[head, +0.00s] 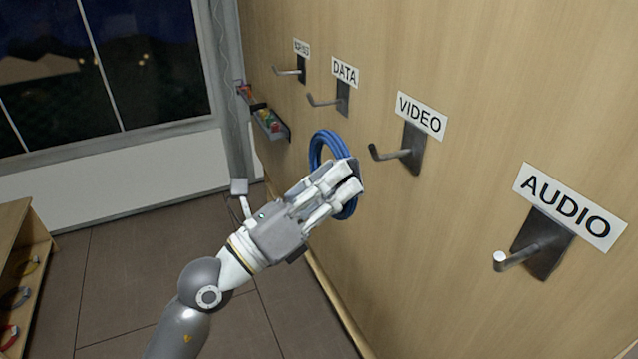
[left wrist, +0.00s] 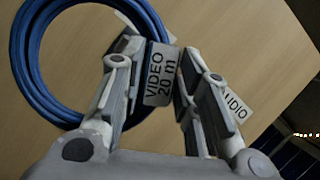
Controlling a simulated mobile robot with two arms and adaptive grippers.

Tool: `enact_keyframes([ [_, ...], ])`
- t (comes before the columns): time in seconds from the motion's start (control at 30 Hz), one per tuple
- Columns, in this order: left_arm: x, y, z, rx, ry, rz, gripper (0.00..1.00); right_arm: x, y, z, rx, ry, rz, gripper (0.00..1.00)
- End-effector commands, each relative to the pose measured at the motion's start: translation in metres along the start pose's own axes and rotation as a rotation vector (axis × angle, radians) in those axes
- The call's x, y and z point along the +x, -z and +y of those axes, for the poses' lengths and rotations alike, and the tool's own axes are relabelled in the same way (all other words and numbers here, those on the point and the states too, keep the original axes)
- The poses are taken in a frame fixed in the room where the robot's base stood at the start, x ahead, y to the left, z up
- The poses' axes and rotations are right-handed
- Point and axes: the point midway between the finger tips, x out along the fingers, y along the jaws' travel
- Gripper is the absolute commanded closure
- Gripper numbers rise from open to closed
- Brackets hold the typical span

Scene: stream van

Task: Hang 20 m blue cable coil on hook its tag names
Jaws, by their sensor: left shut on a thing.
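My left gripper (head: 345,182) is shut on the blue cable coil (head: 318,147) and holds it in front of the wooden wall, below and left of the VIDEO hook (head: 390,153). In the left wrist view the coil (left wrist: 28,75) is a round loop. Its white tag (left wrist: 160,75) between the fingers (left wrist: 155,65) reads "VIDEO 20 m". The VIDEO hook is empty under its label (head: 421,115). My right gripper is out of view.
The empty AUDIO hook (head: 525,254) sticks out nearer at right. The DATA hook (head: 325,101) and a further hook (head: 289,71) with a hard-to-read label are farther left, both empty. A small wall shelf (head: 268,122) holds items. An open wooden shelf (head: 25,260) with coils stands at left.

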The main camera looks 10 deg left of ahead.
Motion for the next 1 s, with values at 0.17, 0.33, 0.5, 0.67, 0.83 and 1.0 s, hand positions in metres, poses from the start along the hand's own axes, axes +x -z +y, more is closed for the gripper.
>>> enact_keyframes([
  [0.17,0.014,0.004,-0.001,0.002,0.003,-0.003,1.00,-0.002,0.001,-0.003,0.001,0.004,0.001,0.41],
  [0.33,0.026,0.009,-0.002,0.002,0.003,-0.003,1.00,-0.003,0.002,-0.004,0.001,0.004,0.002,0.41],
  [0.5,0.039,0.015,-0.001,0.002,0.003,-0.003,1.00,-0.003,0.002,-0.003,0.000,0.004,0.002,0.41],
  [0.67,0.051,0.019,-0.002,0.003,0.004,-0.003,1.00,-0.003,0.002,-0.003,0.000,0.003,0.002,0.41],
  [0.83,0.063,0.025,-0.001,0.002,0.003,-0.004,1.00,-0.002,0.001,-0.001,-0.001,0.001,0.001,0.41],
  [1.0,0.075,0.030,-0.001,0.002,0.003,-0.003,1.00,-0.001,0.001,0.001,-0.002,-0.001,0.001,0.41],
])
